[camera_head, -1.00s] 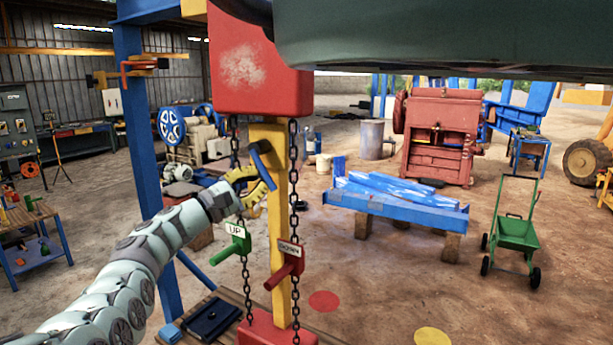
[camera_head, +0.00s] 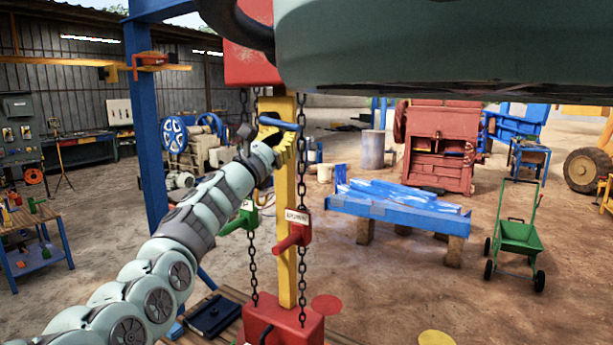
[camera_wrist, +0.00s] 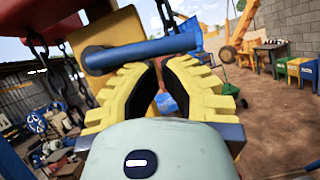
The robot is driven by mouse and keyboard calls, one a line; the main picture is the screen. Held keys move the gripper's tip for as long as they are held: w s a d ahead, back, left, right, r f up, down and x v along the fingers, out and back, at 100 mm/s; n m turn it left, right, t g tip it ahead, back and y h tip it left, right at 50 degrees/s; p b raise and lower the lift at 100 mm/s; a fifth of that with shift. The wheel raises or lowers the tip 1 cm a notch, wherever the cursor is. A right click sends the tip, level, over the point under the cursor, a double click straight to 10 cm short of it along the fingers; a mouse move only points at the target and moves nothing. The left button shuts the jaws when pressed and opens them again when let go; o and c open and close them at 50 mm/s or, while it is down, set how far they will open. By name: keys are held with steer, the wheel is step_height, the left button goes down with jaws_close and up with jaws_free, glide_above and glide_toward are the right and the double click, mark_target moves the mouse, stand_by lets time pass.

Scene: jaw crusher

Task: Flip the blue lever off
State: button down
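The blue lever (camera_head: 279,123) is a short bar on the yellow post (camera_head: 286,190), lying nearly level just below the red housing (camera_head: 252,65). In the wrist view the lever (camera_wrist: 145,52) crosses from the yellow mount toward the upper right, just beyond my fingertips. My gripper (camera_wrist: 160,68) has yellow ribbed fingers with black pads and a clear gap between them, with nothing held. In the head view my gripper (camera_head: 284,145) is right under the lever. I cannot tell whether the fingers touch it.
Two chains hang beside the post. A red DOWN handle (camera_head: 293,233) and a green UP handle (camera_head: 244,217) sit lower down. A blue bench (camera_head: 398,212), a green cart (camera_head: 517,235) and a red machine (camera_head: 440,145) stand beyond. Open floor lies to the right.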

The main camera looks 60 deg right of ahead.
steer(key=shift+s+d+r, duration=0.1)
steer(key=shift+s+r, duration=0.05)
steer(key=shift+r, duration=0.15)
stand_by(0.5)
steer(key=a+f+b, duration=0.1)
steer(key=a+f, duration=0.7)
steer(key=shift+s, duration=0.4)
stand_by(0.8)
